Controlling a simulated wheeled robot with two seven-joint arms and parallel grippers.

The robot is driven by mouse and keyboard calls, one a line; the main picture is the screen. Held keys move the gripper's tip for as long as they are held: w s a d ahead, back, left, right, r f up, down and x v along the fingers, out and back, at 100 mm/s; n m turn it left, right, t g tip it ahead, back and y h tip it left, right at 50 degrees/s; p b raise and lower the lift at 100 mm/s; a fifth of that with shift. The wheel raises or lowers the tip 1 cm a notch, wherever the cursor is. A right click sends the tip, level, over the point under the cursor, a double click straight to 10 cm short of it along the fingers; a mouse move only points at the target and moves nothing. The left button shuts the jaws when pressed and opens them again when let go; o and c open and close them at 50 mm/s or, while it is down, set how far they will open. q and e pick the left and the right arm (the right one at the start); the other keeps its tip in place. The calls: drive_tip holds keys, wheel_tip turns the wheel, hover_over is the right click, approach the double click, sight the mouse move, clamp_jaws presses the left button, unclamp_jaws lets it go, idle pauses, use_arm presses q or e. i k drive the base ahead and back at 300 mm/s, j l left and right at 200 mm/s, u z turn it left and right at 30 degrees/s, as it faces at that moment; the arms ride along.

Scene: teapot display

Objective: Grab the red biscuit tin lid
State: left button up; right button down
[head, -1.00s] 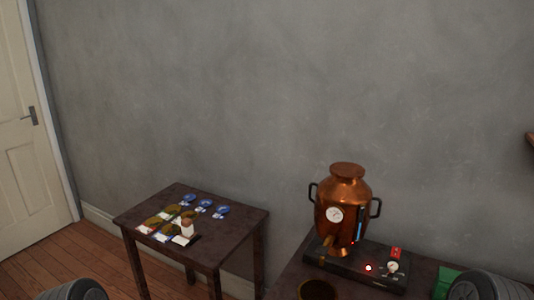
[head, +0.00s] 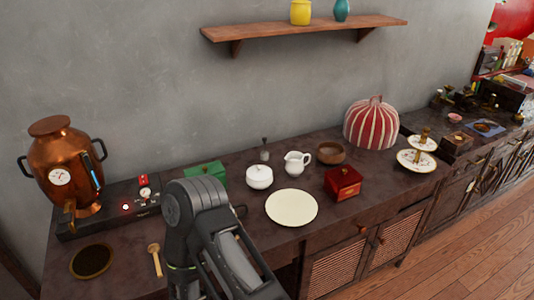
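The red biscuit tin (head: 341,188) is a small square red box on the dark counter, right of the cream plate. Its red lid (head: 345,174) is on top, with a small dark knob or mark, and looks closed. One of my arms, probably the right, rises from the bottom left of centre, well left of the tin and apart from it. Only its grey and black links show. Neither gripper is in view.
A cream plate (head: 291,207), white sugar pot (head: 259,177), white jug (head: 297,163) and brown bowl (head: 331,153) stand near the tin. A red-striped cosy (head: 372,124) is behind right. A copper urn (head: 68,165) stands left. A wooden shelf (head: 305,29) hangs above.

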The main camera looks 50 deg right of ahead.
sight(345, 175)
drive_tip(key=z, duration=2.45)
drive_tip(key=i+l+z, duration=0.35)
drive_tip(key=i+l, duration=0.55)
drive_tip(key=l, duration=0.1)
